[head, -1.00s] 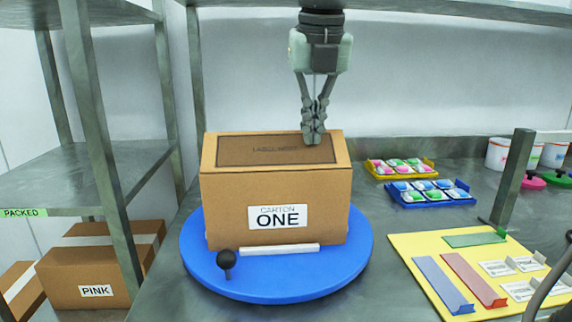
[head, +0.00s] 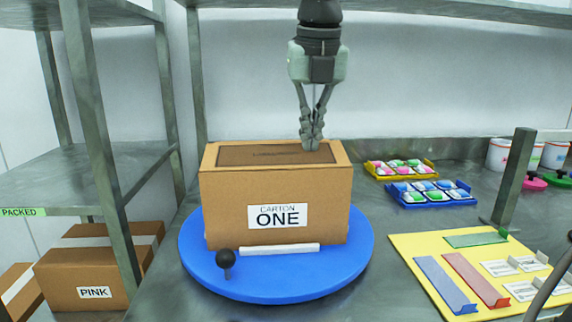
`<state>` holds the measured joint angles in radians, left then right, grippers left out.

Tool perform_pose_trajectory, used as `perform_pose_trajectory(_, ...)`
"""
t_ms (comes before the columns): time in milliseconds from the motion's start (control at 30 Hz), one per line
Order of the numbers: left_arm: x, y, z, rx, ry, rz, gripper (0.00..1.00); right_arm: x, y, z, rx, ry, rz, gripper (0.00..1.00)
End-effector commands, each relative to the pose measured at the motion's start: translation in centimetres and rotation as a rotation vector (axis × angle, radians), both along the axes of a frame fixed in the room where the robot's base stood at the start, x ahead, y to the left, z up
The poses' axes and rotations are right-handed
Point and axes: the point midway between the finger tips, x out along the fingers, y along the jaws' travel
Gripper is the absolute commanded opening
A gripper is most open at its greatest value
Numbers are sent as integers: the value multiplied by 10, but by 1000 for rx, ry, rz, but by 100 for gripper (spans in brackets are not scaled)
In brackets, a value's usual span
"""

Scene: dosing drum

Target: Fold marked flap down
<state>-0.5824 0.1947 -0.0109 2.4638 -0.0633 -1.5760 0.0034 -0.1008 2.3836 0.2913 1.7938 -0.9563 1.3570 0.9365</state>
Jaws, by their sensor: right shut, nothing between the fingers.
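The cardboard carton (head: 230,205), labelled "CARTON ONE", stands upright on the blue turntable (head: 290,287). Its top flap (head: 235,154) carries a dark marked panel with small, unreadable lettering and lies nearly level across the carton's top. My right gripper (head: 311,145) reaches straight down from above. Its fingers are shut and empty, with the tips at the flap's right part, apparently touching it. Whether a small gap is left under the flap cannot be seen. My left gripper is not in view.
The turntable has a black knob (head: 225,258) and a white bar (head: 280,249) in front. A metal post (head: 512,180), blue tray (head: 432,203), yellow tray (head: 374,176) and yellow board (head: 425,250) with coloured strips are at right. A shelf rack (head: 100,170) stands left.

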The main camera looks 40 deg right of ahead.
Motion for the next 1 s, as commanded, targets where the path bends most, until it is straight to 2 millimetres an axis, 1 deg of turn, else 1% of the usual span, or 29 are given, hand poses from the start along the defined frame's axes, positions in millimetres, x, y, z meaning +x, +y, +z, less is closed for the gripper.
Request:
perform_pose_trajectory(367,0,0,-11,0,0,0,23,0,0,-12,0,0,0,0)
perform_pose_trajectory(500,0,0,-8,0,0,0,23,0,0,-9,0,0,0,0)
perform_pose_trajectory(667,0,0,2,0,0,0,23,0,0,4,-1,-1,0,0)
perform_pose_trajectory(1000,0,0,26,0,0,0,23,0,0,38,0,-1,-1,0)
